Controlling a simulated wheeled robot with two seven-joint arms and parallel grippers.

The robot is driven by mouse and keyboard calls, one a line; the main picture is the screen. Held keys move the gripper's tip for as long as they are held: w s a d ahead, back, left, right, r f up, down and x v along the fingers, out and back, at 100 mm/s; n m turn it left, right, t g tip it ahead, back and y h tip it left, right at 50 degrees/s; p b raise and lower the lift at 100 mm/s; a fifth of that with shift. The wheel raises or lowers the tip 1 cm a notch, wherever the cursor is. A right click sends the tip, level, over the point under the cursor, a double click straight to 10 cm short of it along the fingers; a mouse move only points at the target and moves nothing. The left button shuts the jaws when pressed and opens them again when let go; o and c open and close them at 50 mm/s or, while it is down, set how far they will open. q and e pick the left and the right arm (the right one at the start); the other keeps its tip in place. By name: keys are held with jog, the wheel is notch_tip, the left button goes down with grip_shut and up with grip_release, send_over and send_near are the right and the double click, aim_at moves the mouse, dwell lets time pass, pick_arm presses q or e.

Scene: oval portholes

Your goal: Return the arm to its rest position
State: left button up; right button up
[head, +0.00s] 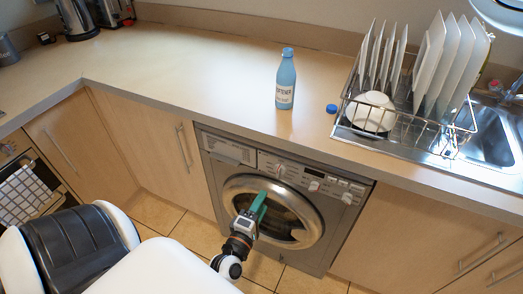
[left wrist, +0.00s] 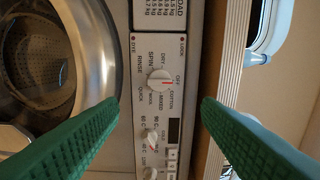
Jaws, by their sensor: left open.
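My left gripper (head: 259,205) is in front of the washing machine (head: 334,231), near its round door, in the head view. In the left wrist view, the green fingers of my left gripper (left wrist: 159,100) are spread apart with nothing between them. The machine's control panel and a white program dial (left wrist: 160,81) lie beyond the gap. I cannot tell how far the fingers are from the panel. My right gripper is in neither view.
A blue bottle (head: 286,79) stands on the counter (head: 185,72) above the machine, with a blue cap (head: 331,108) to its right. A dish rack (head: 403,128) with plates and a bowl stands beside the sink (head: 492,139). Cabinets flank the machine. The counter left of the bottle is clear.

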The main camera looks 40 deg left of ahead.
pick_arm(q)
jog(key=s+d+f+m+g+h, duration=0.2)
jog(key=s+f+m+g, duration=0.15)
jog(key=f, duration=0.55)
jog(key=s+d+f+m+g+h, duration=0.1)
jog(key=s+d+f+m+g, duration=0.25)
jog(key=f, duration=0.65)
jog(key=s+d+f+m+g+h, duration=0.1)
jog(key=s+d+f+m+h, duration=0.1)
jog(key=s+f+m, duration=0.55)
jog(key=s+f+m+g, duration=0.4)
jog(key=s+f, duration=0.2)
jog(key=s, duration=0.3)
jog(key=s+a+f+m+g, duration=0.1)
jog(key=s+f+m+g, duration=0.3)
jog(key=s+f, duration=0.3)
jog(key=shift+s+a+f+m+y+p, duration=0.25)
jog(key=shift+s+m+y+p, duration=0.15)
jog(key=shift+s, duration=0.85)
